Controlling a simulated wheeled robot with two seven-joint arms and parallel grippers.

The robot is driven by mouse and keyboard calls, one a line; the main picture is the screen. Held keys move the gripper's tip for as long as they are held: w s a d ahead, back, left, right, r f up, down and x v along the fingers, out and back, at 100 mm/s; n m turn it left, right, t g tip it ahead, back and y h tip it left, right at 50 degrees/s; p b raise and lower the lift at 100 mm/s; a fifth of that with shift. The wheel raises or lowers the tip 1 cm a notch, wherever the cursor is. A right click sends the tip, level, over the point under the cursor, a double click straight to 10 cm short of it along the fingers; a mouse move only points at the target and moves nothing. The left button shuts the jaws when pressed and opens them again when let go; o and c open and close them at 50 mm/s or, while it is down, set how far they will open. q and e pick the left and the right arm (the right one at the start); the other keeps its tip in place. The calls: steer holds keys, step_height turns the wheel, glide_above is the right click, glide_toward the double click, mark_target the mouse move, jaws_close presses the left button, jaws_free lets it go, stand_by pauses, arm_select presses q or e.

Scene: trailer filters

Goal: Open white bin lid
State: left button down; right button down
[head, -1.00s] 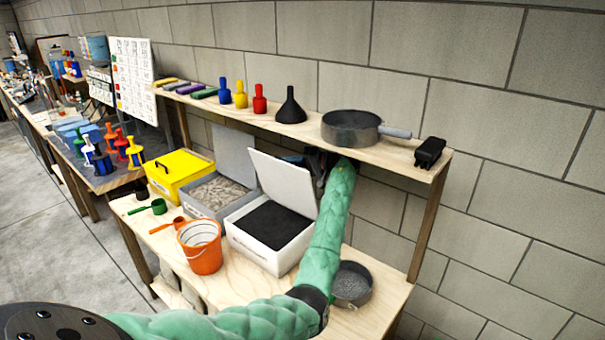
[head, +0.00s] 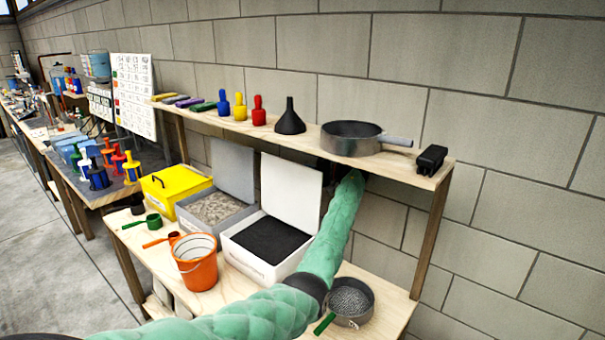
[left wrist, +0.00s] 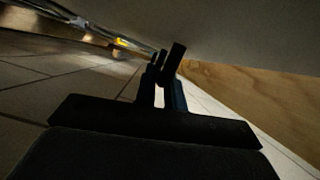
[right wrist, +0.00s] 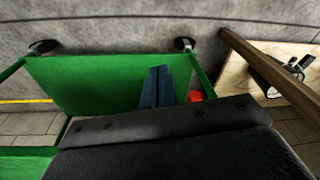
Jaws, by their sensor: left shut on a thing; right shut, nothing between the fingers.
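The white bin (head: 252,264) stands on the bench with dark granular contents (head: 268,240). Its white lid (head: 290,192) stands raised, nearly upright, at the back edge of the bin. My left arm reaches past the lid's right side, and its gripper is mostly hidden under the shelf in the head view. In the left wrist view my left gripper (left wrist: 163,75) is shut on a dark piece, apparently the lid handle (left wrist: 176,57), beside the pale lid surface (left wrist: 230,35). My right gripper (right wrist: 156,85) is shut and empty, seen only in the right wrist view.
The upper shelf (head: 300,134) with a pan (head: 350,138) and funnel (head: 290,118) is above my left forearm. A grey bin (head: 205,218), yellow box (head: 172,188), orange bucket (head: 197,265) and sieve (head: 350,303) stand nearby. A green panel (right wrist: 100,85) lies below my right gripper.

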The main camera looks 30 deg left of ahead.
arm_select(q)
steer(key=shift+f, duration=0.1)
steer(key=c, duration=1.5)
jaws_free()
